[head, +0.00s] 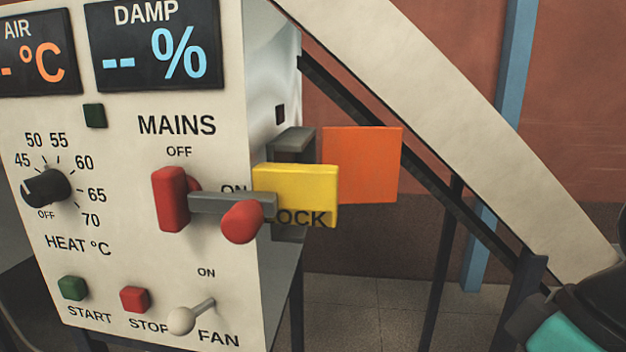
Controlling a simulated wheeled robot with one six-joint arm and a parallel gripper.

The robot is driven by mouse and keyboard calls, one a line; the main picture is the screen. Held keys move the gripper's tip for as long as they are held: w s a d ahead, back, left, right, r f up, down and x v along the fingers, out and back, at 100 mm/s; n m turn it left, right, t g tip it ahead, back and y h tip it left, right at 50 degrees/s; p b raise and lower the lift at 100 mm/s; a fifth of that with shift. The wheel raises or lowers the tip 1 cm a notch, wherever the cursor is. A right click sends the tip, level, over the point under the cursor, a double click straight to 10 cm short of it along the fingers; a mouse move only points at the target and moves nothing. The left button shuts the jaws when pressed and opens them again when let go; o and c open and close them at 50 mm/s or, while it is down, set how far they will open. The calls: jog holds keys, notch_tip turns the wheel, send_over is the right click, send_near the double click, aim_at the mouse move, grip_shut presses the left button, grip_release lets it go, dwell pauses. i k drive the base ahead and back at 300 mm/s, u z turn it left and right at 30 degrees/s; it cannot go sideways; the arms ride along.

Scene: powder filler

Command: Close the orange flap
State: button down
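The orange flap (365,160) is a flat rectangular plate. It sticks out to the right beyond the cabinet's side wall and stands open. Its lower left part is hidden behind a yellow block (295,194). A grey box-like fitting (293,141) on the side wall lies just left of the flap, and its opening cannot be seen clearly. My gripper's fingers are not in view. A dark and teal part at the lower right corner may be part of my arm, well below and right of the flap.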

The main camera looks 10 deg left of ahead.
aim_at(368, 159)
jog(key=z, duration=0.5)
jog(key=k, duration=1.2)
jog(key=u, duration=0.05)
jog(key=i, duration=0.3)
jog(key=u, duration=0.8)
jog(key=i, duration=1.05)
jog(key=z, duration=0.05)
